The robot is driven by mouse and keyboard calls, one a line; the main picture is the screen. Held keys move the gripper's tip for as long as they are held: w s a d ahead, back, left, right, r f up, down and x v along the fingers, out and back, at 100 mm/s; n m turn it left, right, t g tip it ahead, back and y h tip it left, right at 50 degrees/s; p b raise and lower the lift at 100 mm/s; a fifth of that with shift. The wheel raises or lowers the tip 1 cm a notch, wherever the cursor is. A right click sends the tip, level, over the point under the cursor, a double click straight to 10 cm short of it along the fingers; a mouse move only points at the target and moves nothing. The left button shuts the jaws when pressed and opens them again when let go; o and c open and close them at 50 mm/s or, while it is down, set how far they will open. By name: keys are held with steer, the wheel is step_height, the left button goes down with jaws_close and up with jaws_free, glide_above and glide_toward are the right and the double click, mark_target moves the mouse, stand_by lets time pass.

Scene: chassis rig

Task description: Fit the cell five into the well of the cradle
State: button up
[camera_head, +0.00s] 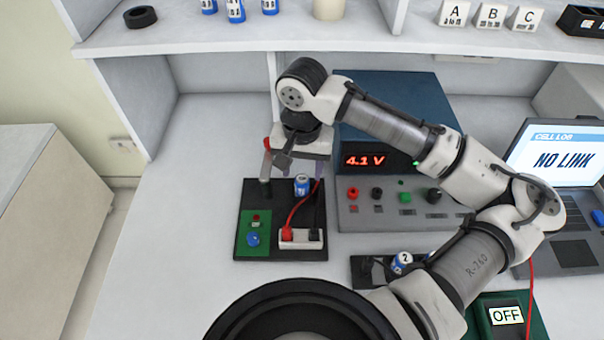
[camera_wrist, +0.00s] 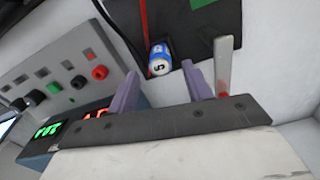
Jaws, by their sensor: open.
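Cell five (camera_head: 302,186) is a small blue and white can at the back of a black board. It also shows in the wrist view (camera_wrist: 160,62), its numbered end facing the camera. The black board (camera_head: 246,222), apparently the cradle, carries an upright lever (camera_head: 266,166) with a red tip beside the cell. My gripper (camera_head: 301,172) is above the cell. In the wrist view its two purple fingers (camera_wrist: 160,74) are apart, with the cell showing in the gap, not clasped. I cannot tell how deep the cell sits or whether it is in the well.
The board also holds a blue button (camera_head: 253,239) and a white terminal block (camera_head: 300,238) with a red wire. A power supply reading 4.1 V (camera_head: 375,160) stands behind, right. A black tray (camera_head: 362,270) with cell 2 (camera_head: 402,261) lies front right. The table left of the board is clear.

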mark_target(302, 180)
step_height(302, 180, up, 9)
stand_by(0.3)
steer(key=shift+s, duration=0.1)
stand_by(0.4)
